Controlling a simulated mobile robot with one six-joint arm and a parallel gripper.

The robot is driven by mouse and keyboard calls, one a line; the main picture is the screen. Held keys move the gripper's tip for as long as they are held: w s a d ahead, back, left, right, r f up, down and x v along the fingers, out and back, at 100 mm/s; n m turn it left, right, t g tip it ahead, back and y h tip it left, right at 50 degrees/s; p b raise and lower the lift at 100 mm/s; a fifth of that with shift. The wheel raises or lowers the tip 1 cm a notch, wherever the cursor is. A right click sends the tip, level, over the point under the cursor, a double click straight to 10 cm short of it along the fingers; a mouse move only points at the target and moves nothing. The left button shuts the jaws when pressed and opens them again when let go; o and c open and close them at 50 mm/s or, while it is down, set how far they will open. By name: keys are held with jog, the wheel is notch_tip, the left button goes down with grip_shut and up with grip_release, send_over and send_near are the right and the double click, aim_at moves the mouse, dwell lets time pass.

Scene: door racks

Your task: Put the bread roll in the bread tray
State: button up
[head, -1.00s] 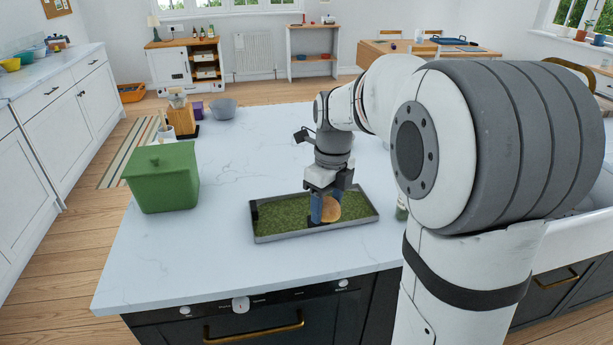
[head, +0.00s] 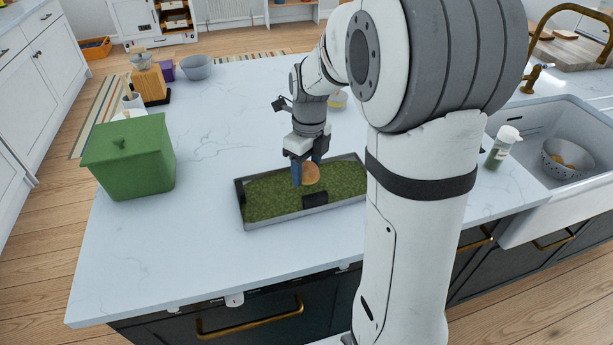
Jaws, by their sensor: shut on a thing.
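My gripper (head: 308,172) is shut on the brown, round bread roll (head: 312,174). The blue fingers show beside the roll and partly hide it. The roll is over a shallow rectangular tray (head: 241,206) with a dark metal rim and a green, grass-like inside. I cannot tell whether this is the bread tray. The roll seems to be raised above the green surface, but the exact gap is unclear. A small black block (head: 315,199) shows in the tray, just in front of the roll.
A green lidded bin (head: 130,158) stands left on the white worktop (head: 200,275). Behind it are a wooden block (head: 149,84), a purple box (head: 164,70) and a grey bowl (head: 197,67). A jar (head: 502,147) and the sink with a colander (head: 568,158) are right. The front-left worktop is clear.

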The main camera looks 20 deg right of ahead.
aim_at(306, 179)
jog(key=shift+f, duration=1.7)
jog(key=shift+f, duration=0.15)
jog(key=o, duration=0.9)
jog(key=shift+o, duration=0.2)
